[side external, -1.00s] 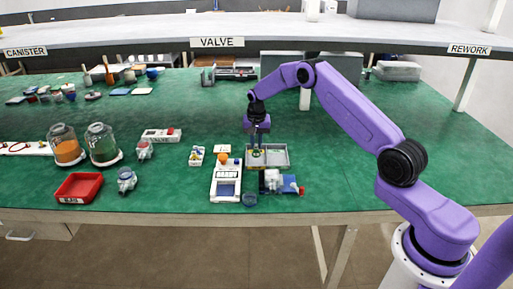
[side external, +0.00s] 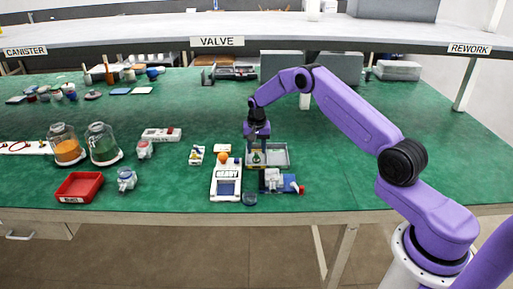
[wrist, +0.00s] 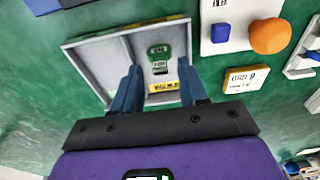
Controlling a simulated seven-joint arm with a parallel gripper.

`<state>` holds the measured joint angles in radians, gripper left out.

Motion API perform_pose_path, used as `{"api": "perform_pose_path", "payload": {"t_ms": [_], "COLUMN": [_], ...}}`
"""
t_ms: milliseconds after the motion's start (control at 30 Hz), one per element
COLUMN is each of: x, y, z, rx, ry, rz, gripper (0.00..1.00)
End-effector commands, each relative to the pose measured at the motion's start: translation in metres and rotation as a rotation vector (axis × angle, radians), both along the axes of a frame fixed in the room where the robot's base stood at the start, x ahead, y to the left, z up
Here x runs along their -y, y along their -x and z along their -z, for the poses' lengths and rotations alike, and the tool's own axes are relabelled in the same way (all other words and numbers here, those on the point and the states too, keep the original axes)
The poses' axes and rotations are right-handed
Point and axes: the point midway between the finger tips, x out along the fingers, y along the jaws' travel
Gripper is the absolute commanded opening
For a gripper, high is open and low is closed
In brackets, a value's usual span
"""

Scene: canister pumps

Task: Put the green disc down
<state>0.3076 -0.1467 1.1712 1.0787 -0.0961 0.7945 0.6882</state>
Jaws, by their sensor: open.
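The green disc (wrist: 158,58) lies in one compartment of a shallow grey tray (wrist: 82,54), seen in the wrist view with pale lettering on it. It also shows small in the side view (side external: 257,157), in the tray's left compartment. My gripper (wrist: 160,72) is open above that compartment, its two blue fingers apart on either side, with nothing between them. In the side view my gripper (side external: 257,143) hangs just over the tray (side external: 279,156). A yellow label (wrist: 163,87) is on the tray's near edge. The other compartment looks empty.
A white instrument with an orange knob (side external: 223,158) stands left of the tray. A blue base with a white block (side external: 273,178) is in front. Two jars (side external: 103,145) and a red bin (side external: 79,187) stand farther left. The mat right of the tray is clear.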

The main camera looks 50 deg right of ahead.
Motion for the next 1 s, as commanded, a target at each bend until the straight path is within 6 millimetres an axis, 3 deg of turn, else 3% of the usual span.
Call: {"api": "perform_pose_path", "payload": {"t_ms": [167,633,800,1000], "x": [-0.001,-0.009,-0.01,-0.011], "y": [0.0,0.008,0.01,0.011], "z": [-0.018,-0.103,-0.118,-0.122], "rx": [0.004,0.003,0.001,-0.001], "ry": [0.001,0.0,0.0,-0.001], "rz": [0.0,0.0,0.001,-0.002], "gripper": [0.43,0.43,0.43,0.43]}}
